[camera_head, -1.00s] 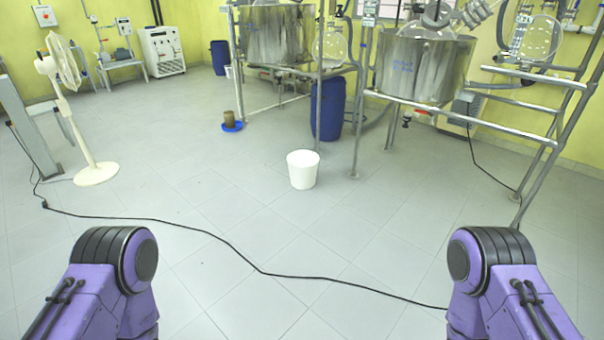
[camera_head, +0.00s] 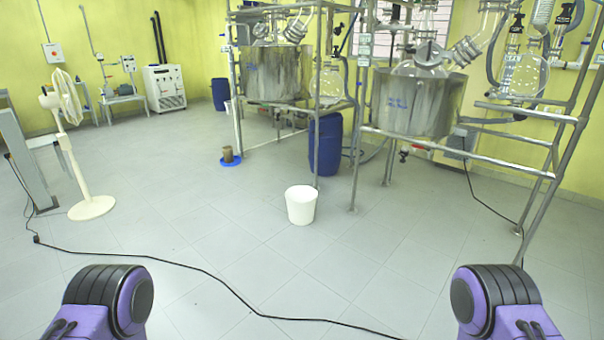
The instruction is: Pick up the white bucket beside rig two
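A white bucket (camera_head: 301,206) stands upright on the grey tiled floor, a little right of the middle of the head view. It is in front of a blue drum and to the left of the right-hand reactor rig (camera_head: 413,104). A second reactor rig (camera_head: 274,75) stands further back to the left. No rig number can be read. Only purple and black parts of my two arms show at the lower left and lower right. Both grippers are out of view, and nothing of mine is near the bucket.
A black cable (camera_head: 205,273) crosses the floor between me and the bucket. A blue drum (camera_head: 325,145) stands behind the bucket. A white fan (camera_head: 92,207) stands at the left. A blue dish with a brown container (camera_head: 229,158) is on the floor further back. The floor around the bucket is clear.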

